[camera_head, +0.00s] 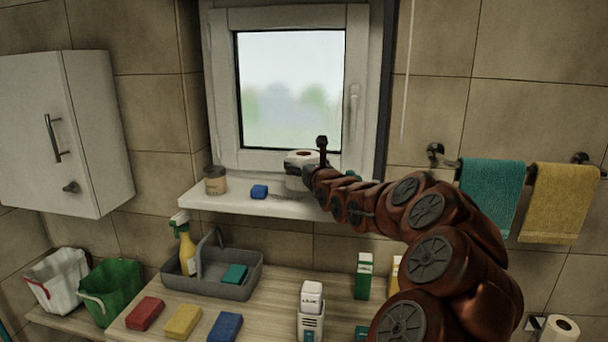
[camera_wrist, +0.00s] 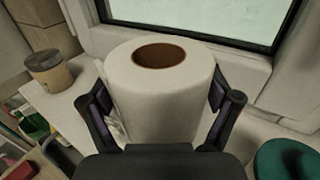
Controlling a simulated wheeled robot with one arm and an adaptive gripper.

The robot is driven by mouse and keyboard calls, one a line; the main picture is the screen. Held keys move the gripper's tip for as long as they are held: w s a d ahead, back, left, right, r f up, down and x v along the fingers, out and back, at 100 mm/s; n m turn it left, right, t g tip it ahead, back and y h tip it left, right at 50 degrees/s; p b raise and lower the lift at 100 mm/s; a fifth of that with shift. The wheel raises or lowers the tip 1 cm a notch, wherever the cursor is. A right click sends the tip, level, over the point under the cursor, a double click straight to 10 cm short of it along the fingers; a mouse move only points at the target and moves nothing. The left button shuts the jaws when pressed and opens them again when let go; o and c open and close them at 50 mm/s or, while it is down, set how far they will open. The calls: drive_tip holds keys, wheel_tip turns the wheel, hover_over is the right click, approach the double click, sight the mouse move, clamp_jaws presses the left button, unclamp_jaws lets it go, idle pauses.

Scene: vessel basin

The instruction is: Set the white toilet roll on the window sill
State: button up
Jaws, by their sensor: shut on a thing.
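The white toilet roll (camera_head: 297,160) is upright at the window sill, in front of the window. In the wrist view the roll (camera_wrist: 160,92) stands between my two fingers, its brown core facing up. My gripper (camera_wrist: 162,105) is shut on the roll from the near side. In the head view my gripper (camera_head: 312,168) partly covers the roll's right side. The white window sill (camera_head: 225,201) runs below the window. The roll's underside is hidden, so I cannot tell whether it touches the sill.
On the sill stand a lidded jar (camera_head: 215,181) and a blue sponge (camera_head: 259,192), left of the roll. A dark teal round thing (camera_wrist: 288,160) shows at the lower right of the wrist view. Below, the counter holds a grey caddy (camera_head: 225,285), sponges and bottles.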

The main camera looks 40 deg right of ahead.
drive_tip(key=shift+f+p, duration=0.85)
drive_tip(key=shift+f, duration=0.85)
drive_tip(key=shift+f+b, duration=0.2)
drive_tip(key=shift+b, duration=0.1)
drive_tip(key=o, duration=0.9)
drive_tip(key=shift+o, duration=0.2)
drive_tip(key=shift+r, duration=0.2)
drive_tip(key=b+v, duration=0.4)
drive_tip(key=v, duration=0.8)
drive_tip(key=shift+w+a, duration=0.1)
drive_tip(key=shift+w, duration=0.05)
